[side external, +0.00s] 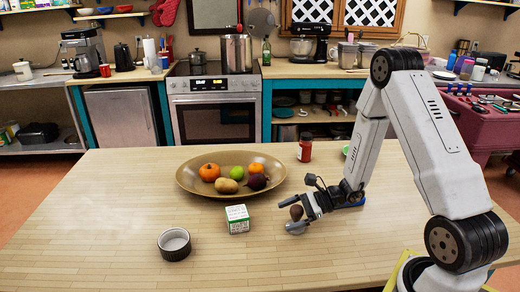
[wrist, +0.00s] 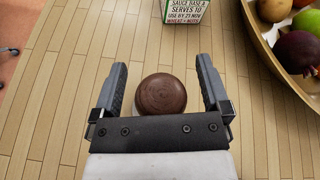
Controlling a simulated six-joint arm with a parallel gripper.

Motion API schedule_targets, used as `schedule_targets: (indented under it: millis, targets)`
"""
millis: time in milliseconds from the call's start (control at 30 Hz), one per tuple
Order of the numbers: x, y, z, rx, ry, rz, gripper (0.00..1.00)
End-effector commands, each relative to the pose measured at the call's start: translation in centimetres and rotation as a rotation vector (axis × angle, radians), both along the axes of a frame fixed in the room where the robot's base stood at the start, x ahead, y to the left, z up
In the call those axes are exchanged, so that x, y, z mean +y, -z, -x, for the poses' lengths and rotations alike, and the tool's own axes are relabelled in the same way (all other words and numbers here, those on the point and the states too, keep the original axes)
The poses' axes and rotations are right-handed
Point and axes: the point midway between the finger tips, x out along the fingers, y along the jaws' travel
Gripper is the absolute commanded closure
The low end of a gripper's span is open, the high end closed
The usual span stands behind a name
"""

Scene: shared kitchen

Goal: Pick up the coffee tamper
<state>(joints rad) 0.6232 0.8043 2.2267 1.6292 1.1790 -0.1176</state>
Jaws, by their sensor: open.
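The coffee tamper (side external: 297,213) stands on the wooden table, with a brown knob on top and a grey metal base. In the wrist view its round brown wooden knob (wrist: 162,95) shows from above, and the base is mostly hidden under it. My gripper (side external: 302,208) is low at the tamper. In the wrist view my gripper (wrist: 162,75) is open, with one finger on each side of the knob and a gap on both sides.
A small green-and-white carton (side external: 237,219) stands left of the tamper. A dark ramekin (side external: 174,244) is farther left. A wide bowl (side external: 190,183) of fruit and vegetables and a red-labelled jar (side external: 305,148) stand behind. The table's front is clear.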

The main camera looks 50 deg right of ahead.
Motion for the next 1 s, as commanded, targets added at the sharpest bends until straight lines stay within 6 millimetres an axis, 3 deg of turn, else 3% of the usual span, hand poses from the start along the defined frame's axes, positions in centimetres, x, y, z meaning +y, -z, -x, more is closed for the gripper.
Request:
schedule_targets:
  millis: [233,267,500,567,1000]
  targets:
    - [-0.03,-0.01,0.01,0.0,0.0,0.0,0.03]
    - [-0.03,-0.01,0.01,0.0,0.0,0.0,0.1]
    - [-0.03,-0.01,0.01,0.0,0.0,0.0,0.86]
    - [-0.03,-0.01,0.01,0.0,0.0,0.0,1.0]
    - [-0.04,-0.27,-0.02,-0.002,0.0,0.001,1.0]
